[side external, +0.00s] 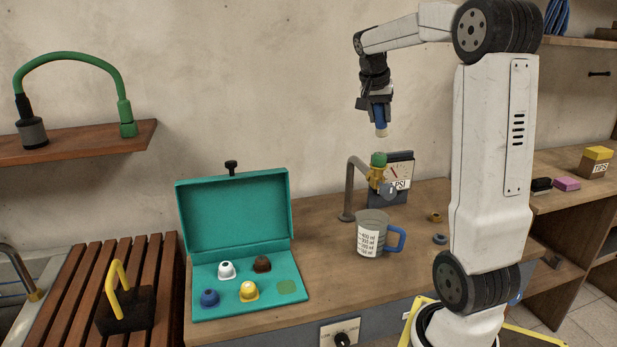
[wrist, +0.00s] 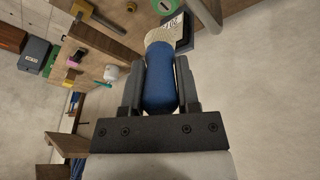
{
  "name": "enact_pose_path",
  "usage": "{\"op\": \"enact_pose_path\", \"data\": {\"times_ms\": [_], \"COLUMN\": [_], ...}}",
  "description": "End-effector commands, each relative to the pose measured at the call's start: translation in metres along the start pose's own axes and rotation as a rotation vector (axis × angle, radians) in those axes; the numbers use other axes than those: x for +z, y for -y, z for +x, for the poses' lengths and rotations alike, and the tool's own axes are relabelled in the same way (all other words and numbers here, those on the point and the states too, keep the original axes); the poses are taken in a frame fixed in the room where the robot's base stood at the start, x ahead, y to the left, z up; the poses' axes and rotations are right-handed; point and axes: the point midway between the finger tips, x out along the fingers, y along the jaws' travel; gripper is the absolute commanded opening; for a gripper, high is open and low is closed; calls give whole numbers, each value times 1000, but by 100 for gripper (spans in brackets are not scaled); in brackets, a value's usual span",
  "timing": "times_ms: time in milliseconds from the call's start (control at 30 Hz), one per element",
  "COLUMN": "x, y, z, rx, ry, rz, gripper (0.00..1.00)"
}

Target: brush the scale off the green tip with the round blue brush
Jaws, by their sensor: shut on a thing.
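My gripper (side external: 379,103) is shut on the round blue brush (side external: 381,114), which points down with its pale bristles lowest. In the wrist view the blue handle (wrist: 160,85) lies between my two fingers and the pale bristles (wrist: 160,38) extend beyond them. The green tip (side external: 378,159) sits on the yellow fitting of a grey spout, below the bristles with a gap between them. A round green piece at the top edge of the wrist view (wrist: 165,5) looks like this tip. I cannot make out the scale on it.
A measuring jug (side external: 371,215) with a blue handle stands below the spout. A PSI gauge (side external: 400,165) is close behind it. An open teal case (side external: 235,215) holds several coloured caps on the left. Two small rings lie right of the jug.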

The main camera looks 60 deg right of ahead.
Motion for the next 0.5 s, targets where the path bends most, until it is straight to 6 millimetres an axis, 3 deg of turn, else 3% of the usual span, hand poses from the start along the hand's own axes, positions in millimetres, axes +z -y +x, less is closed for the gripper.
{"op": "enact_pose_path", "data": {"times_ms": [500], "x": [-7], "y": [-3], "z": [-22], "rx": [-1], "ry": [-1], "rz": [0], "gripper": [0]}}
